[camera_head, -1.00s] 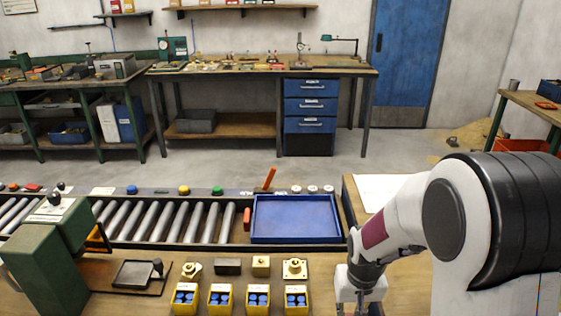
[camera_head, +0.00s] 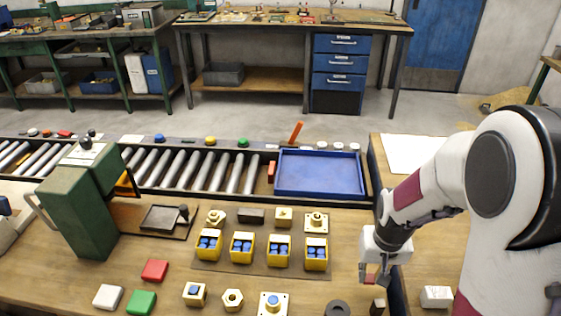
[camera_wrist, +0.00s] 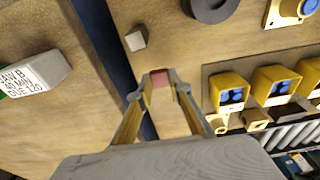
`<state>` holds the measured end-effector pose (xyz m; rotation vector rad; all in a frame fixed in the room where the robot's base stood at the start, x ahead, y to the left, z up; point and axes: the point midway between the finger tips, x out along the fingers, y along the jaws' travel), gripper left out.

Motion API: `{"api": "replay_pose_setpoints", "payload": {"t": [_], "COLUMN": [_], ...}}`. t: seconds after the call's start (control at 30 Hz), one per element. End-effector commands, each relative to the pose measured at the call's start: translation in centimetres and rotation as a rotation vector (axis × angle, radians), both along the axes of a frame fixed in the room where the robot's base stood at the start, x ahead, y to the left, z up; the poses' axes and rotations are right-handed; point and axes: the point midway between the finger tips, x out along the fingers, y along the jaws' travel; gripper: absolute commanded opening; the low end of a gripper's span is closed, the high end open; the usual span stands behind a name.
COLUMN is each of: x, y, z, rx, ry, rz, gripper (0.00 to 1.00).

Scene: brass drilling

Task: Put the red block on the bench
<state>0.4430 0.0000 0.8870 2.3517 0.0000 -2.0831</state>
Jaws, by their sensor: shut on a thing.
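My gripper (camera_head: 374,279) is shut on a small red block, at the right end of the front bench. In the wrist view the red block (camera_wrist: 160,77) shows between the fingertips (camera_wrist: 160,88), with its lower part hidden. The wooden bench (camera_head: 330,290) lies beneath; whether the block touches it I cannot tell. Another flat red block (camera_head: 154,270) lies on the bench at the left, beside a white block (camera_head: 107,297) and a green block (camera_head: 141,302).
Yellow bins (camera_head: 242,248) with blue pieces stand left of my gripper. A black ring (camera_head: 337,308) and a small dark block (camera_head: 377,307) lie close by. A blue tray (camera_head: 320,173) is behind. A dark gap (camera_wrist: 112,50) runs between two wooden surfaces.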

Motion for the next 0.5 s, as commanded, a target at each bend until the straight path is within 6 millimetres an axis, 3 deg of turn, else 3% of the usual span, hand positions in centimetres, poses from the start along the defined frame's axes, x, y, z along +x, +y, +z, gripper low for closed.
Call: {"api": "replay_pose_setpoints", "payload": {"t": [0.27, 0.5], "x": [1.0, 3.8], "y": [0.7, 2.6], "z": [0.2, 0.9], "rx": [0.001, 0.002], "ry": [0.000, -0.001], "rz": [0.003, 0.005], "gripper": [0.00, 0.00]}}
